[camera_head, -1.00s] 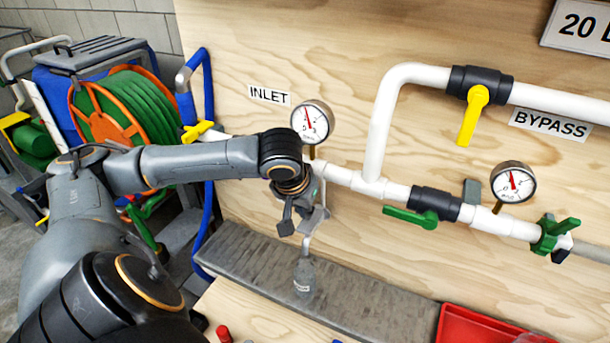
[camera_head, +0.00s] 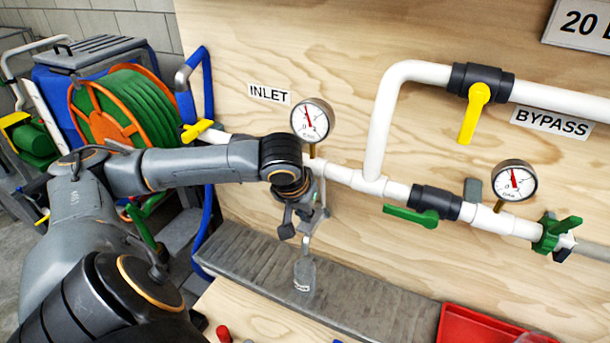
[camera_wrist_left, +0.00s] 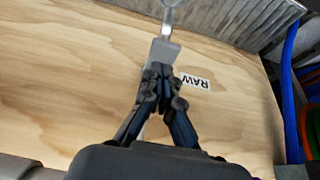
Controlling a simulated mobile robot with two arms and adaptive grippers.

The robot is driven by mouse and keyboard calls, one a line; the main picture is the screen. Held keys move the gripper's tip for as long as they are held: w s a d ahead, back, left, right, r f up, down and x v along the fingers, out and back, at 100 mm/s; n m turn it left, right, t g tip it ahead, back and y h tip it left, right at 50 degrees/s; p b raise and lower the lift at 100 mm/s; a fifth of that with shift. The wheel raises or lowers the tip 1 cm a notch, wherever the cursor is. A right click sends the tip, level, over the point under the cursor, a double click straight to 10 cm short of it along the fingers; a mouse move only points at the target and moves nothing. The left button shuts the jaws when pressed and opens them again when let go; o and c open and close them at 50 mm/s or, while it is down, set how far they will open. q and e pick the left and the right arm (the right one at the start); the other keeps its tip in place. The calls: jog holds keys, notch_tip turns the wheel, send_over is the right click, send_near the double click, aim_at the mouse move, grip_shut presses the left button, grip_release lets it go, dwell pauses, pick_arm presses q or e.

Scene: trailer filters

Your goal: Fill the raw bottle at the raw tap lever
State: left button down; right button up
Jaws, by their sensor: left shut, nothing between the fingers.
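The raw bottle (camera_head: 304,276) is a small greyish bottle with a label, standing upright on the grey ledge under a thin metal spout (camera_head: 308,243). My left gripper (camera_head: 287,228) is at the tap above and slightly left of the bottle, its fingers small and partly hidden by my wrist. In the left wrist view my left gripper (camera_wrist_left: 163,72) is shut and empty, its fingertips at the lower end of a flat grey lever (camera_wrist_left: 164,52). I cannot tell whether they touch it. A "RAW" label (camera_wrist_left: 195,81) is on the board beside the fingers. My right gripper is not in view.
The grey ledge (camera_head: 372,309) runs along the board's foot. A red tray (camera_head: 470,325) is lower right, a hose reel (camera_head: 125,108) at left.

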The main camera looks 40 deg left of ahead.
aim_at(306, 225)
pick_arm(q)
jog(key=shift+f, duration=0.15)
dwell(0.5)
jog(key=shift+f, duration=0.4)
jog(key=shift+f+b, duration=0.7)
jog(key=shift+f, duration=0.45)
jog(key=shift+r, duration=0.1)
dwell(1.8)
dwell(0.6)
